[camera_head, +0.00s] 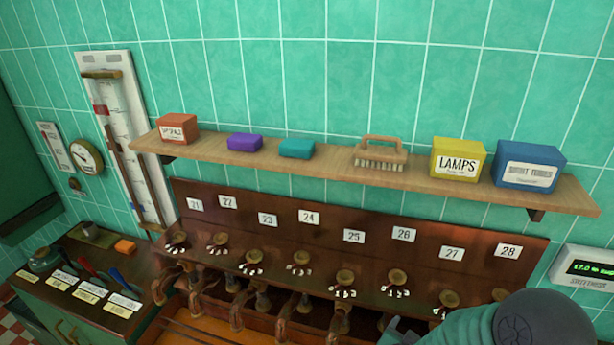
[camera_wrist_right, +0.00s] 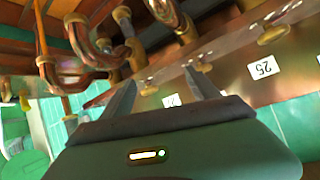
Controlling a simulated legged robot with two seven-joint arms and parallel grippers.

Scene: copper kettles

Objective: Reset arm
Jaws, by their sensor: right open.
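My right arm (camera_head: 490,325) comes in at the bottom right corner of the head view, in front of the lower right end of the wooden rack. Its fingertips do not show clearly there. In the right wrist view, my right gripper (camera_wrist_right: 158,78) has its two grey fingers apart, with nothing held between them. Beyond the fingers are copper pipes and hooks (camera_wrist_right: 95,50) and the rack board with its number plates. I cannot tell how far the fingers are from the pipes. My left gripper is not in view.
The wooden rack (camera_head: 330,215) has numbered plates and several brass knobs and copper spouts. A shelf (camera_head: 330,170) above holds boxes, sponges and a brush (camera_head: 381,154). A tool cabinet (camera_head: 85,280) stands at left. A digital display (camera_head: 588,268) is at right.

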